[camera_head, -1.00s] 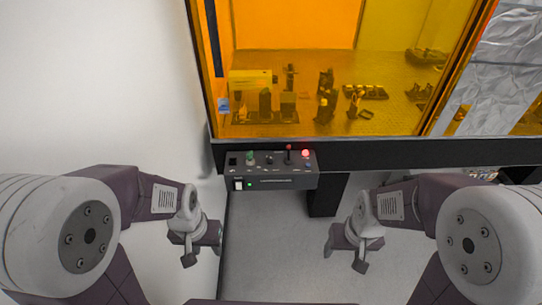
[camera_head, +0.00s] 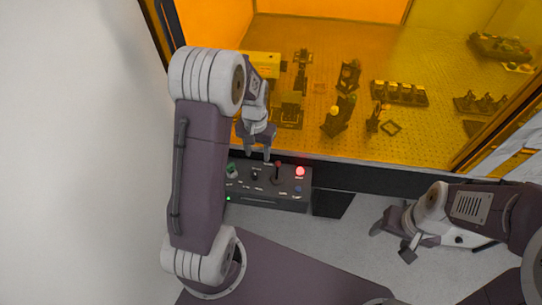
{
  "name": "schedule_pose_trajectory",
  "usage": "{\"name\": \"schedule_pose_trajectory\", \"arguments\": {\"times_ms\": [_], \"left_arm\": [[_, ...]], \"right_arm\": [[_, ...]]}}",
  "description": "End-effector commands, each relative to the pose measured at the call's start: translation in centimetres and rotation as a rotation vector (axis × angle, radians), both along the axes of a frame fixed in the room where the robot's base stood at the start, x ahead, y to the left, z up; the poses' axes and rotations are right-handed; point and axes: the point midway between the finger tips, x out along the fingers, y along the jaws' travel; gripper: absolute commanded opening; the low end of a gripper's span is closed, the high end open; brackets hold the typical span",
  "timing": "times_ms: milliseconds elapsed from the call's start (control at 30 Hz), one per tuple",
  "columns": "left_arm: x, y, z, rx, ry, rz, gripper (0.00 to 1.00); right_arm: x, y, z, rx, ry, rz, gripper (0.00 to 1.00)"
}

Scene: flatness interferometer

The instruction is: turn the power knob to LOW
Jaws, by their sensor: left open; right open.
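The control panel (camera_head: 270,200) is a dark box below the front edge of the orange enclosure. A small black knob (camera_head: 255,174) stands on its top, between a green control (camera_head: 232,170) and a lever with a red tip (camera_head: 277,172). The labels are too small to read, so I cannot confirm which control is the power knob or its setting. My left gripper (camera_head: 257,154) is open and empty, with its fingers pointing down near the black knob; contact is not visible. My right gripper (camera_head: 392,243) is open and empty, well right of the panel.
A red lit indicator (camera_head: 300,171) and a blue button (camera_head: 298,189) are at the panel's right end. The orange enclosure (camera_head: 330,60) behind holds several optical mounts. A white wall (camera_head: 80,150) lies left. Grey floor (camera_head: 340,240) is open right of the panel.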

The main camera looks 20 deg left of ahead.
Motion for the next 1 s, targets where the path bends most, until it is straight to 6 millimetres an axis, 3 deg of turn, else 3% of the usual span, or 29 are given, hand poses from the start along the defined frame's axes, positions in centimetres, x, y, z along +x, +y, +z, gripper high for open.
{"name": "schedule_pose_trajectory", "arguments": {"times_ms": [233, 633, 967, 1000], "left_arm": [[-0.3, 0.3, -1.0, -0.001, 0.009, 0.011, 0.48], [-0.4, 0.4, -8.3, -0.001, 0.008, 0.01, 0.48], [-0.3, 0.4, -9.2, -0.001, 0.005, 0.01, 0.48], [-0.4, 0.4, -9.1, -0.001, 0.005, 0.01, 0.43]], "right_arm": [[0.0, 0.0, 0.3, 0.0, 0.0, 0.0, 0.65], [0.0, 0.0, 1.2, 0.0, 0.0, 0.0, 0.65], [0.0, 0.0, 1.2, 0.0, 0.0, 0.0, 0.65], [0.0, 0.0, 1.2, 0.0, 0.0, 0.0, 0.65]]}}
